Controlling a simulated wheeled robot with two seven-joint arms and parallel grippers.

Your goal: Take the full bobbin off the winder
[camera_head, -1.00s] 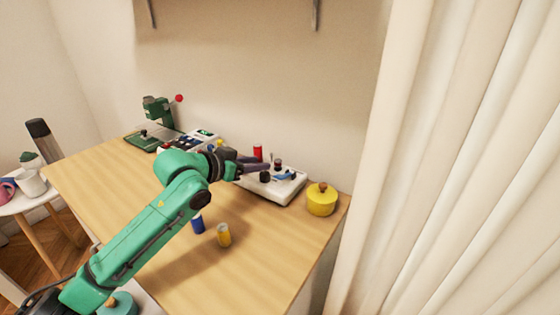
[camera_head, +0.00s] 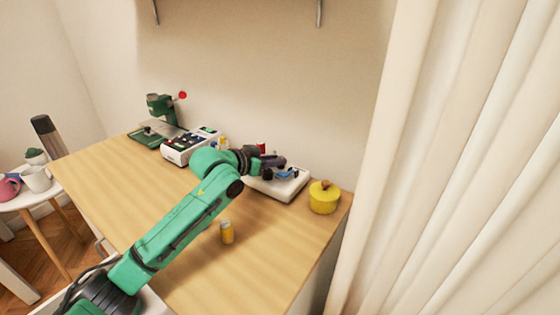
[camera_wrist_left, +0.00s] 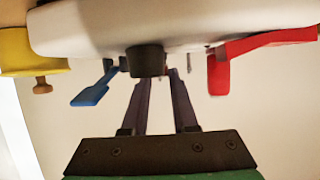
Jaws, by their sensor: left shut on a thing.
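The winder (camera_head: 285,187) is a white box near the back right of the table, with a blue lever (camera_head: 294,173) and a black knob (camera_head: 267,174). Its white body (camera_wrist_left: 190,22) fills the top of the left wrist view, with the black knob (camera_wrist_left: 146,60) in front of my fingers. My left gripper (camera_head: 279,161) reaches over the winder's top from the left and is shut on the bobbin. The bobbin itself is hidden between the fingertips, so I cannot tell whether it still sits on its spindle. My right gripper is not in view.
A yellow pot-like thing (camera_head: 323,201) stands right of the winder. A yellow spool (camera_head: 227,233) stands on the table (camera_head: 275,245) near my arm. A red piece (camera_wrist_left: 265,44) is close beside the fingers.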

